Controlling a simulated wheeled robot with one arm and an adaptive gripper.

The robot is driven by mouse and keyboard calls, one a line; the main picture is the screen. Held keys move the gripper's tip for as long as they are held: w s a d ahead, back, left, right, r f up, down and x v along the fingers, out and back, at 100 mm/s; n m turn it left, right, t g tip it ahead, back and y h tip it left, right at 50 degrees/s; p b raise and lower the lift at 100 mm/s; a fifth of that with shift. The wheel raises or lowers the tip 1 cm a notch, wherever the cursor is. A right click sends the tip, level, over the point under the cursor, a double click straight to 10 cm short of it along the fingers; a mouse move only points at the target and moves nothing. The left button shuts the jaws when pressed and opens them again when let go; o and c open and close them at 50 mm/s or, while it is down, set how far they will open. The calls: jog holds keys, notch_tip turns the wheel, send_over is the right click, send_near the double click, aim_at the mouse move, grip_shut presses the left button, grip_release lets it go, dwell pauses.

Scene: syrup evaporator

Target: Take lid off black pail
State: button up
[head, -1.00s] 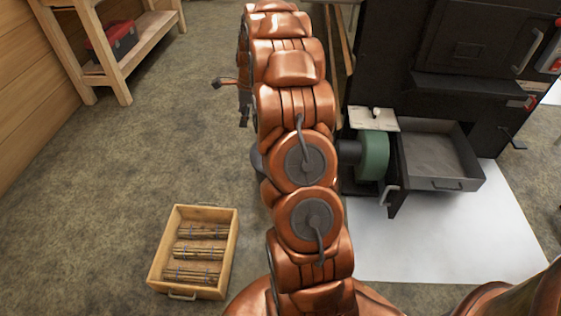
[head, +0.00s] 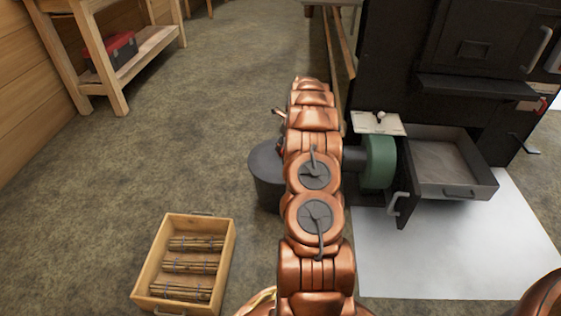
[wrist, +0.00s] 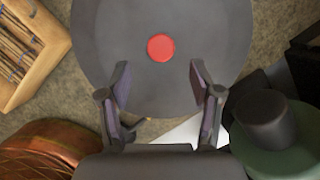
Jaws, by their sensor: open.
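The black pail (head: 268,186) stands on the floor left of the evaporator, partly hidden behind my copper arm in the head view. In the wrist view its round dark lid (wrist: 112,55) fills the upper middle, with a red knob (wrist: 161,47) at its centre. My gripper (wrist: 158,78) is open and empty, its two fingers spread over the near part of the lid. The red knob lies a little beyond the fingertips, between their lines. I cannot tell the height of the fingers above the lid. The head view hides the fingers behind the arm.
A green blower (head: 380,162) sits close right of the pail, beside the black evaporator (head: 400,60) with its open grey ash drawer (head: 470,192). A wooden crate (head: 228,262) of stick bundles is at lower left. A wooden bench (head: 60,55) stands upper left. Floor between is clear.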

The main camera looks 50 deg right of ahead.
aim_at(281, 154)
jog(key=shift+w+b+x, duration=0.2)
jog(key=shift+b+x, duration=1.3)
jog(key=shift+x, duration=1.5)
jog(key=shift+r, duration=0.1)
grip_shut()
